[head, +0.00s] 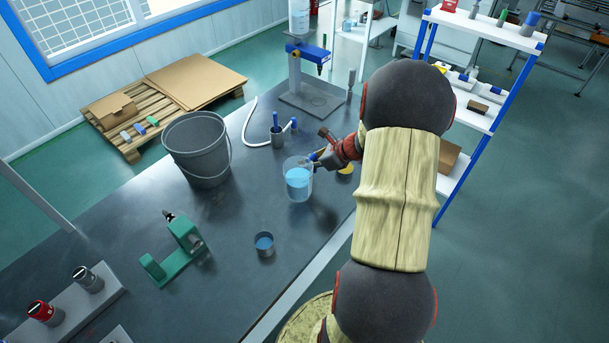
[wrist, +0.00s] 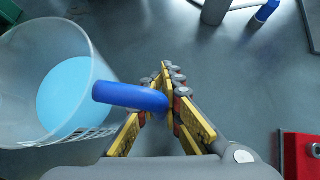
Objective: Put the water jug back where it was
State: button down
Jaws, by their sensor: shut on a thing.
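The water jug (head: 298,184) is a clear container with blue water in it, over the right part of the dark workbench (head: 215,225). My gripper (head: 316,160) is at its upper right side. In the wrist view the jug (wrist: 92,68) fills the left side, and its blue handle (wrist: 125,96) runs between my gripper's fingers (wrist: 168,108), which are shut on it. The jug looks about upright in the head view. I cannot tell whether its base touches the bench. My arm hides part of the bench to the right.
A grey bucket (head: 197,150) stands left of the jug. A small cup of blue liquid (head: 264,243) and a green clamp (head: 182,248) are nearer. Bare bench lies between bucket and cup.

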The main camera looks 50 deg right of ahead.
jog(key=shift+w+d+f, duration=0.15)
jog(key=shift+w+f, duration=0.05)
jog(key=shift+w, duration=0.05)
jog(key=shift+w+d+f+b, duration=0.15)
jog(key=shift+f+b, duration=0.4)
jog(key=shift+f, duration=0.4)
jog(key=shift+w+a+f+b, duration=0.1)
jog(key=shift+f+b, duration=0.45)
jog(key=shift+f, duration=0.35)
jog(key=shift+f, duration=0.2)
jog(key=c, duration=2)
grip_release()
jog(key=shift+o, duration=0.2)
jog(key=shift+r, duration=0.1)
jog(key=shift+s+r, duration=0.1)
jog(key=shift+r, duration=0.15)
jog(key=p+v, duration=0.4)
jog(key=v, duration=0.7)
jog(key=shift+s, duration=0.35)
